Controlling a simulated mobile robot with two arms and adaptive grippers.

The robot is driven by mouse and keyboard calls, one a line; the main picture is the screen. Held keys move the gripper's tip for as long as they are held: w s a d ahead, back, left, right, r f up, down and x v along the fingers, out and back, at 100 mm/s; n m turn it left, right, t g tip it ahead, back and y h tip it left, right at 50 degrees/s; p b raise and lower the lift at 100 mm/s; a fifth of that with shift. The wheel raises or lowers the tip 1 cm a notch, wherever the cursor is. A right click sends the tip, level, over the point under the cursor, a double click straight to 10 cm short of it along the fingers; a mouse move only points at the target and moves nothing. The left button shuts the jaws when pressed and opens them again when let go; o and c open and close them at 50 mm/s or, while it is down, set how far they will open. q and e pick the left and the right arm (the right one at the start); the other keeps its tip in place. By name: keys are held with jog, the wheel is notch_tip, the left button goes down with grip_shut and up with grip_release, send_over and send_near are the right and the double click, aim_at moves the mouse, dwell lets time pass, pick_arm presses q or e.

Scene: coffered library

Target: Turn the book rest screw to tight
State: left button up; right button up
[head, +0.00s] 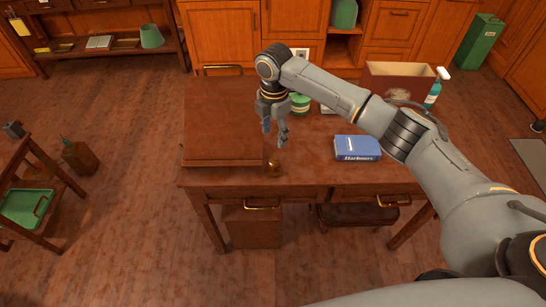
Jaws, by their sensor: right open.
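The book rest (222,120) is a wide reddish-brown wooden board on the left part of the desk. A small brass knob, seemingly its screw (273,167), sits at the rest's lower right, near the desk's front edge. I cannot tell how tight it is. My right gripper (276,138) points down, open and empty, a little behind and above the knob and apart from it. My left gripper is not in view.
A blue book (357,148) lies on the desk (313,172) to the right. A green round object (299,104) stands behind my gripper. A box (397,80) and a spray bottle (434,92) are at the back right. The desktop just right of the knob is clear.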

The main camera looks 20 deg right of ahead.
aim_at(274, 160)
notch_tip(274, 160, down, 12)
jog(key=shift+r+p, duration=0.25)
jog(key=shift+p, duration=0.1)
jog(key=shift+c, duration=0.4)
grip_shut()
